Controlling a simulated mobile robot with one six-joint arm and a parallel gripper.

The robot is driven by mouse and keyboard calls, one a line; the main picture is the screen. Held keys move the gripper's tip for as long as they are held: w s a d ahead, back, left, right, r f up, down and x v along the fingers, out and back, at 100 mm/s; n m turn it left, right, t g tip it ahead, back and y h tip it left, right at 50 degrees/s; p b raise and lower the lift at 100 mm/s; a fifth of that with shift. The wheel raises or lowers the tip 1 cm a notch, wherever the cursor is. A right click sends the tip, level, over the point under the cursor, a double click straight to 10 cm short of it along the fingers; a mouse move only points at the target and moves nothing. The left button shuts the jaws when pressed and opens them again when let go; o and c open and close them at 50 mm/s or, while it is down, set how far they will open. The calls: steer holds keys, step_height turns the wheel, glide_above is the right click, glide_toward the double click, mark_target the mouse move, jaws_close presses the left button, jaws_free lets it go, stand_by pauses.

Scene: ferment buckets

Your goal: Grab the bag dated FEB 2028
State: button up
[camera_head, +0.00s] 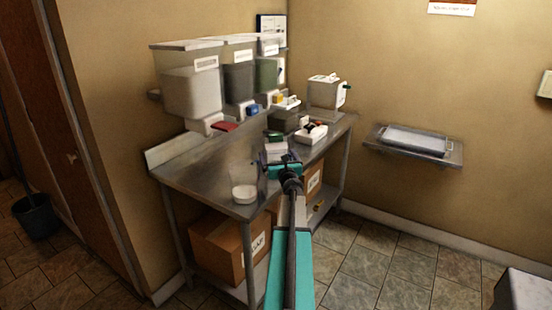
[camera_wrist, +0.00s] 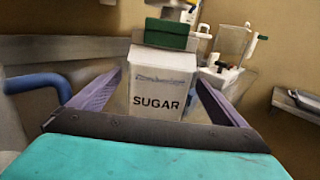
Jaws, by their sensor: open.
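A white bag or carton (camera_wrist: 157,85) printed SUGAR, with a green top, stands upright ahead in the wrist view. No date on it can be read. My gripper (camera_wrist: 159,78) is open, with one purple finger on each side of the bag; whether either touches it I cannot tell. In the head view my gripper (camera_head: 279,160) is above the steel table (camera_head: 217,178), at a small pale package (camera_head: 276,148). I see no readable FEB 2028 label in either view.
Three large dispensers (camera_head: 193,90) line the wall behind the table. A clear container (camera_head: 325,92) stands at the far end, with a white tray (camera_head: 312,135) nearer. A glass vessel (camera_head: 244,192) stands left of my gripper. Cardboard boxes (camera_head: 228,250) sit below.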

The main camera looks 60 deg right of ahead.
mark_target(277, 155)
steer(key=shift+p+x, duration=0.3)
steer(key=shift+x, duration=1.3)
steer(key=shift+a+r, duration=0.1)
steer(key=c, duration=1.4)
